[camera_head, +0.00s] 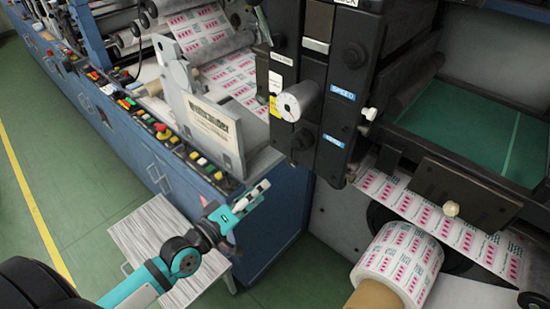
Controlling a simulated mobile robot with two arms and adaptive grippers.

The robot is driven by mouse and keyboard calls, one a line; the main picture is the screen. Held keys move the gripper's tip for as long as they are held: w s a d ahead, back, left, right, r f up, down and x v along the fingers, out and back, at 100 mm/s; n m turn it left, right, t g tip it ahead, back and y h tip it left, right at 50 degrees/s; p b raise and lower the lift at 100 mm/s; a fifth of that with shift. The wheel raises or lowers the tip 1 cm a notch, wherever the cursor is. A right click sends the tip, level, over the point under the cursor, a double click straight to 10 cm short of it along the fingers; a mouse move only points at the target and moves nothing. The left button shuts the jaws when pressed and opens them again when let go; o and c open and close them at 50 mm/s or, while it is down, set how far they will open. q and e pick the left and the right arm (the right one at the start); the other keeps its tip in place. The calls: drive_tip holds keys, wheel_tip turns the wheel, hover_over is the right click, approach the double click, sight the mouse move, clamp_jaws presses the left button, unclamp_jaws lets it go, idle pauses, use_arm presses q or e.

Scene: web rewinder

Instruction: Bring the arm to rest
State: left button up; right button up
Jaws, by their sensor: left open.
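My left arm (150,280) comes in from the lower left, teal and black. My left gripper (250,200) is open and empty, with its fingers pointing up and to the right. In the picture it lies in front of the blue cabinet side of the machine. I cannot tell how far it is from the cabinet. My right gripper is not in view.
The web rewinder's blue cabinet (270,225) carries a row of coloured buttons (190,152). A printed label roll (400,262) sits at the lower right. Green floor (90,195) is clear at left.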

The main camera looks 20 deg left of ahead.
use_arm(q)
drive_tip(key=s+a+f+m+g+y, duration=0.1)
drive_tip(key=s+a+f+g+y, duration=0.15)
drive_tip(key=f, duration=0.95)
drive_tip(key=s+a+f+m+g+y, duration=0.15)
drive_tip(key=s+f, duration=0.25)
drive_tip(key=f, duration=0.8)
drive_tip(key=s+a+f+m+g+y, duration=0.1)
drive_tip(key=s+a+f+m+g, duration=0.15)
drive_tip(key=f, duration=0.95)
drive_tip(key=s+d+f+m+g, duration=0.1)
drive_tip(key=s+f+m+g, duration=0.1)
drive_tip(key=s+f, duration=0.4)
drive_tip(key=s+d+f+m+g, duration=0.2)
drive_tip(key=s+f+g, duration=0.2)
drive_tip(key=s, duration=0.9)
drive_tip(key=s+d+f+m+g+y+b, duration=0.1)
drive_tip(key=s+f+m+g, duration=0.1)
drive_tip(key=s+f, duration=0.7)
drive_tip(key=shift+s+d+f+g, duration=0.15)
drive_tip(key=shift+s+d+g, duration=0.15)
drive_tip(key=shift+s+g, duration=0.4)
drive_tip(key=shift+w, duration=0.15)
